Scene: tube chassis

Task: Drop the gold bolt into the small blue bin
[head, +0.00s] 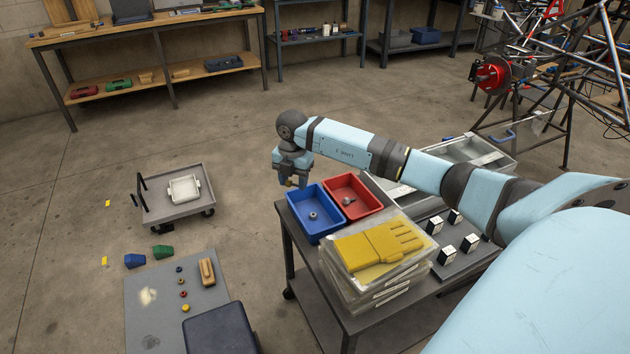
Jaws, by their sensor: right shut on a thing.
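The small blue bin (336,229) sits at the left end of a dark cart, with a small grey metal part (313,215) inside it. My right gripper (291,183) points down at the bin's far left corner. It is shut on a small gold-brown piece, the gold bolt (292,182), which is tiny and partly covered by the fingers. The gripper looks close to the bin's rim, not over its middle; its height above the rim is hard to tell. My left gripper is not in view.
A red bin (366,208) with a metal part stands against the blue bin's right side. Stacked clear boxes with a yellow glove (378,246) are nearer on the cart. Several black-and-white blocks (447,255) stand right. A low trolley (180,211) is on the floor left.

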